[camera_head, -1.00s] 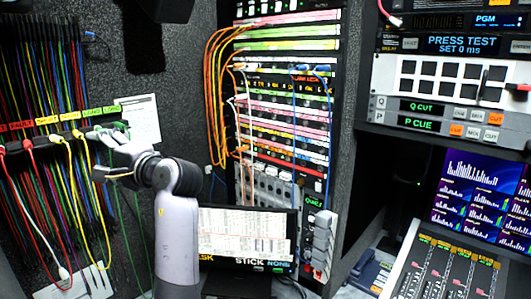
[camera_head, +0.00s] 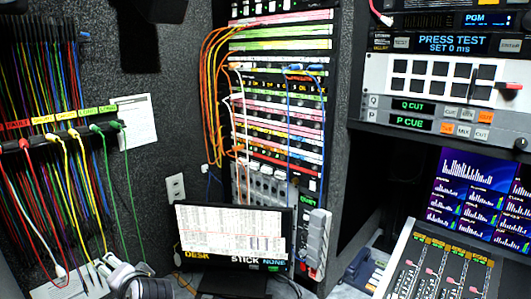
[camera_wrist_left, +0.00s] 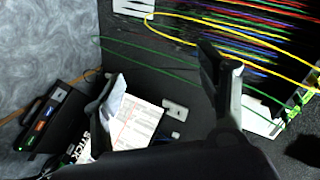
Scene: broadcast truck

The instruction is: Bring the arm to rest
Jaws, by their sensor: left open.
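My left gripper (camera_head: 118,268) is low at the bottom left of the head view, below the hanging cables and left of the monitor. In the left wrist view its two fingers (camera_wrist_left: 165,95) stand wide apart with nothing between them, so it is open and empty. The rest of my left arm is mostly out of the head view. My right gripper is not in view.
A cable rack with coloured cables (camera_head: 60,180) hangs at the left. A monitor (camera_head: 235,235) stands beside the gripper, under the patch panel (camera_head: 280,110). A fader console (camera_head: 440,265) is at the lower right. A paper sheet (camera_head: 140,115) is on the wall.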

